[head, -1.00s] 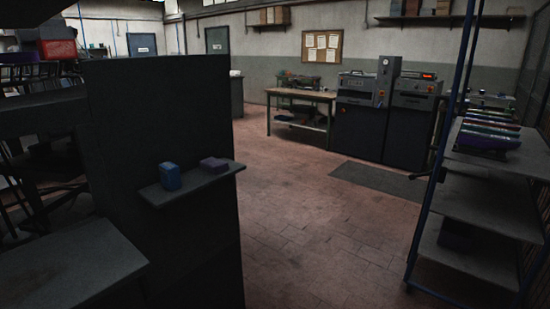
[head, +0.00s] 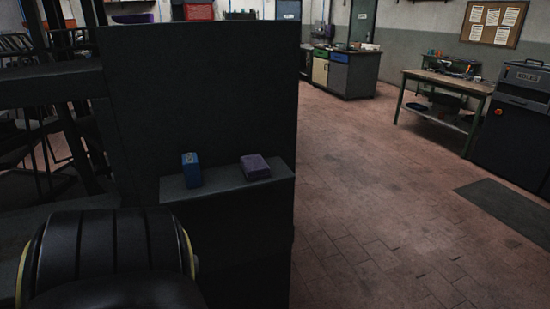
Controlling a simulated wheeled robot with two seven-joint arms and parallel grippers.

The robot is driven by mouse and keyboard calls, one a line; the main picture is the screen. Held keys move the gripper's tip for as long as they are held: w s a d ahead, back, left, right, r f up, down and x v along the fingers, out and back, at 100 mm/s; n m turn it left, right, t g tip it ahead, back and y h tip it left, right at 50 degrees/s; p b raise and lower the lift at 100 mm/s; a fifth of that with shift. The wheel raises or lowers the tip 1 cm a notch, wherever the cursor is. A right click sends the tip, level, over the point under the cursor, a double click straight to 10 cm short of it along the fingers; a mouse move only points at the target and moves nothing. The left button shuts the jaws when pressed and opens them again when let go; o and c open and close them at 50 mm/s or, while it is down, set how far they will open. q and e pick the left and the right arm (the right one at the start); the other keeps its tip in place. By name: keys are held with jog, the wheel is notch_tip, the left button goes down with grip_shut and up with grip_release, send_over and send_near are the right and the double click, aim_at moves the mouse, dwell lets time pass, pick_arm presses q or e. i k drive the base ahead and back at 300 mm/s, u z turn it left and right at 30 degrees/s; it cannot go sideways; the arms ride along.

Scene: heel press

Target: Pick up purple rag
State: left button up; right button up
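A purple block-like item, which looks like the folded purple rag (head: 255,167), lies flat on a small grey shelf (head: 222,193) fixed to the side of a dark panel. A blue box (head: 191,170) stands upright to its left on the same shelf, apart from it. Neither of my grippers shows in the head view. A large black rounded part, seemingly mine, fills the lower left and hides what lies behind it.
The tall dark panel (head: 215,95) stands behind the shelf. Open brick-red floor (head: 370,210) lies to the right. A workbench (head: 445,88), a dark machine (head: 515,120), a floor mat (head: 508,209) and a drawer cabinet (head: 345,72) stand farther off.

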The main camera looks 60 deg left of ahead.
aim_at(254, 167)
jog(key=u, duration=0.75)
jog(key=i, duration=0.85)
jog(key=u, duration=0.9)
